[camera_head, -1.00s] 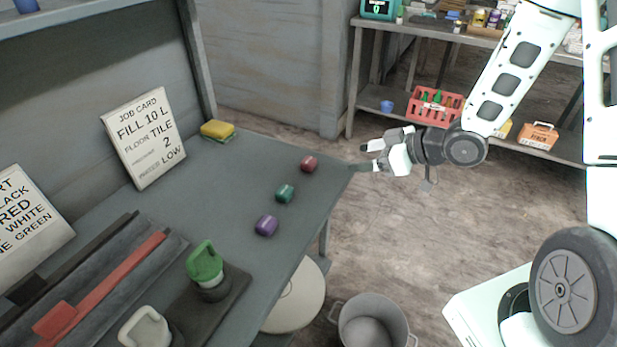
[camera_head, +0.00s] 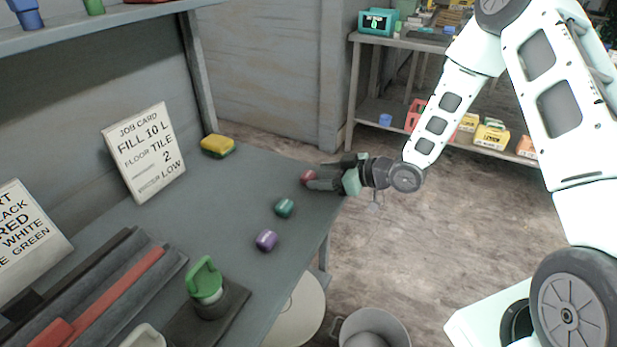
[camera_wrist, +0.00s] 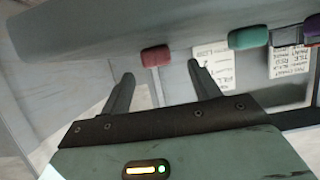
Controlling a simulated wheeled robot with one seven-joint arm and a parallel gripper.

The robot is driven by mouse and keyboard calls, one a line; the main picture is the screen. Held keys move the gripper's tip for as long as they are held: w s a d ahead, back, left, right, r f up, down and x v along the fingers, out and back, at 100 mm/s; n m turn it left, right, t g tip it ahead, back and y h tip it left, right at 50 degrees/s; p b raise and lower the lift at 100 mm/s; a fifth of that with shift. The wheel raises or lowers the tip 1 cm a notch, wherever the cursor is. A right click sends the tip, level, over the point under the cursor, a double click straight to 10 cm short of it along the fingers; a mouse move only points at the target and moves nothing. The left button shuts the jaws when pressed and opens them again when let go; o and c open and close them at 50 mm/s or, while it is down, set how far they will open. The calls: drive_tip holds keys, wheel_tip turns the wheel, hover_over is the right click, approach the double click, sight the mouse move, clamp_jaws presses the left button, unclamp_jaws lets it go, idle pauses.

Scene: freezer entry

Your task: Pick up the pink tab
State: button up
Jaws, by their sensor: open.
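The pink tab (camera_head: 307,177) is a small, rounded, dull-red block near the far right corner of the grey bench (camera_head: 240,185). My gripper (camera_head: 318,175) is open and empty, reaching over the bench's right edge with its fingertips close beside the tab. In the wrist view the tab (camera_wrist: 156,56) appears between and just beyond the two fingertips (camera_wrist: 160,70). I cannot tell whether a finger touches it. A teal tab (camera_head: 284,207) and a purple tab (camera_head: 266,240) lie in a row nearer to me.
A yellow-and-green sponge (camera_head: 218,146) and a job card (camera_head: 144,152) are at the bench's back. A green-handled object (camera_head: 205,280) and a red-and-black tool (camera_head: 110,300) are nearer. A bucket (camera_head: 374,330) stands on the floor. A rear shelf (camera_head: 400,110) holds boxes.

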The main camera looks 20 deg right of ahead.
sight(309, 174)
drive_tip(key=p+x, duration=0.1)
drive_tip(key=x, duration=0.4)
drive_tip(key=shift+w, duration=0.15)
drive_tip(key=shift+d, duration=0.1)
drive_tip(key=c, duration=1.1)
drive_tip(key=shift+o, duration=0.2)
drive_tip(key=shift+r, duration=0.1)
